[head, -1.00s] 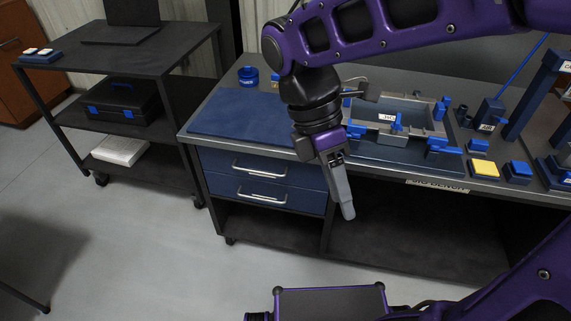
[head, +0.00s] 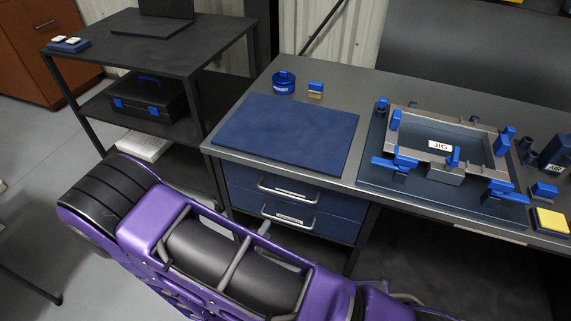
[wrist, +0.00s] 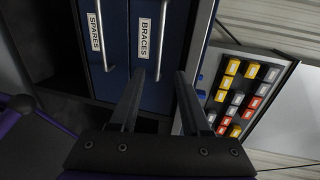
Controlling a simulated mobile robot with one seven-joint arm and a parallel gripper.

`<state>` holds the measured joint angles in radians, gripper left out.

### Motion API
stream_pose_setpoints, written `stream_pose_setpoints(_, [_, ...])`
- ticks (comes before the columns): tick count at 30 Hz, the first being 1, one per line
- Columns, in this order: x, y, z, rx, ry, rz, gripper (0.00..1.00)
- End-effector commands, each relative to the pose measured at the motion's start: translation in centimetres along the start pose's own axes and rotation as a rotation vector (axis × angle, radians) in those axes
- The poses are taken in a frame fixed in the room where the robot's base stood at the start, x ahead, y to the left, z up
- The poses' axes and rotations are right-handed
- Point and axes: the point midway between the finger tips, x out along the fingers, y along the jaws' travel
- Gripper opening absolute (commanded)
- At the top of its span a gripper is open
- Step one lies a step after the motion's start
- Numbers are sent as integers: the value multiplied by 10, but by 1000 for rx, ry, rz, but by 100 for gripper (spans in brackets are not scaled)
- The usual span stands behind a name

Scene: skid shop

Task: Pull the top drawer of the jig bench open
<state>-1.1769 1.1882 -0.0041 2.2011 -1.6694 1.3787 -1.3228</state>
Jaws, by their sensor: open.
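The jig bench's top drawer (head: 335,199) is blue with a pale bar handle (head: 290,189), and looks shut in the head view. The lower drawer (head: 335,226) below it also looks shut. In the wrist view the drawer fronts appear turned sideways: one labelled BRACES (wrist: 146,38), nearer the bench top edge, and one labelled SPARES (wrist: 96,32). My gripper (wrist: 160,76) is open, its two fingers pointing at the BRACES front. That drawer's handle (wrist: 163,40) lies between the fingers in the picture; contact cannot be told. My arm hides the gripper in the head view.
A blue mat (head: 285,133) and a jig fixture (head: 440,150) with blue clamps are on the bench top. A dark cart (head: 165,52) with a black case (head: 148,99) stands left of the bench. A panel of coloured blocks (wrist: 240,95) shows in the wrist view.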

Motion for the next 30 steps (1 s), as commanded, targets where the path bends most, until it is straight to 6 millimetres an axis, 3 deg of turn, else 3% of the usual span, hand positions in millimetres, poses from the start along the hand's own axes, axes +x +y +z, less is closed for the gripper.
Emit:
stream_pose_setpoints(5, [27, 1, -1, 2, 4, -4, 47])
stream_pose_setpoints(21, [141, 1, 0, 4, 5, -4, 47])
stream_pose_setpoints(30, [169, 1, 0, 3, 2, -3, 47])
